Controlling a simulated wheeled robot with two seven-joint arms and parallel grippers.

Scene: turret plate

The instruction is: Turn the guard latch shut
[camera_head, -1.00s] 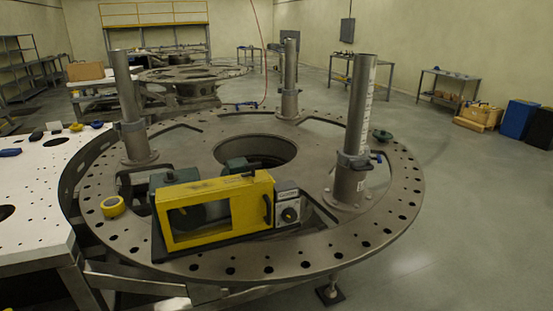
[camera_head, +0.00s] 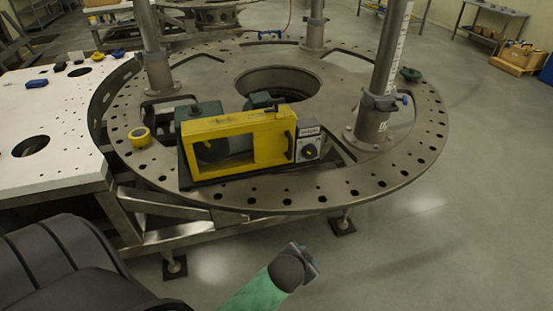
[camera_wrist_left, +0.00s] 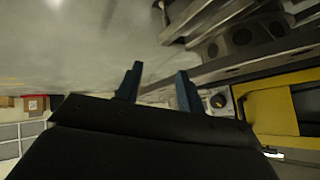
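The yellow guard (camera_head: 235,143) stands on the round turret plate, with a clear window in its front and a dark handle (camera_head: 288,145) at its right end. A grey box (camera_head: 309,143) with a small dark knob and yellow mark sits against that end. I cannot tell which part is the latch or how it is turned. In the left wrist view the yellow guard (camera_wrist_left: 275,105) and grey box (camera_wrist_left: 217,100) show at the right. My left gripper (camera_wrist_left: 158,68) has its two bluish fingers apart and empty, away from the guard. My right gripper is out of view.
The turret plate (camera_head: 400,180) carries upright posts, including one (camera_head: 385,75) right of the guard. A white perforated table (camera_head: 55,115) adjoins on the left. Open floor (camera_head: 420,250) lies in front.

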